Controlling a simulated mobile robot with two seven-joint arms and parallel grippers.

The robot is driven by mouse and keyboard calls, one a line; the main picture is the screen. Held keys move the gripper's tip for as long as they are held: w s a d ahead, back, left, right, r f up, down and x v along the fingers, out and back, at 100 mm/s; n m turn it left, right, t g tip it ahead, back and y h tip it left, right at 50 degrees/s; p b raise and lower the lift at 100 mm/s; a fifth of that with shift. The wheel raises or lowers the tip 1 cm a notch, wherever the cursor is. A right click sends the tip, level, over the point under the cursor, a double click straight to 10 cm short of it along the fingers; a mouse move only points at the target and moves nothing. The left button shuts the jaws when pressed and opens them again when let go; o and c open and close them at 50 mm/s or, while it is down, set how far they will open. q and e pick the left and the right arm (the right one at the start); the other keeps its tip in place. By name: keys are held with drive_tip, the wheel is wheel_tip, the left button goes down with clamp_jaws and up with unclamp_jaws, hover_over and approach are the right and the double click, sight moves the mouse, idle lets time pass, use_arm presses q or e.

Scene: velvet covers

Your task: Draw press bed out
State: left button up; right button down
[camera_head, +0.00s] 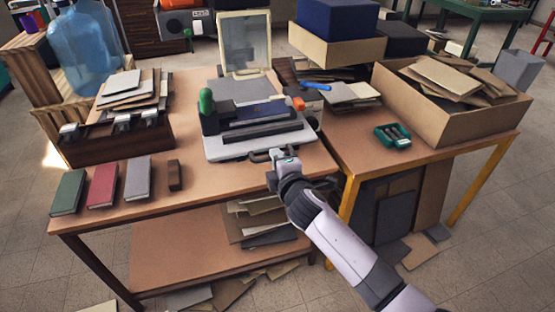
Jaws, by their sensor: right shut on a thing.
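The press (258,108) stands on the wooden table, with a green knob at its left and an orange part at its right. Its pale bed (228,149) lies low at the front of the press, near the table's front edge. A dark handle sits on the bed's front. My right gripper (278,156) is at this handle (260,156) and shut on it; the fingertips are small and partly hidden by the wrist. A dark blue piece (262,113) lies on the press above the bed. My left gripper is not in view.
Green, red and grey books (103,191) and a small brown block (175,175) lie at the table's front left. A wooden box of boards (118,137) stands behind them. On the right table are a green device (393,136) and a cardboard box (450,104).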

drive_tip(key=shift+s+f, duration=0.1)
drive_tip(key=shift+s, duration=0.05)
drive_tip(key=shift+f, duration=0.1)
drive_tip(key=c, duration=1.1)
unclamp_jaws()
drive_tip(key=shift+s+d, duration=0.1)
drive_tip(key=shift+c, duration=0.2)
drive_tip(key=shift+r, duration=0.2)
drive_tip(key=p+v, duration=0.1)
drive_tip(key=v, duration=0.6)
drive_tip(key=shift+s+f, duration=0.1)
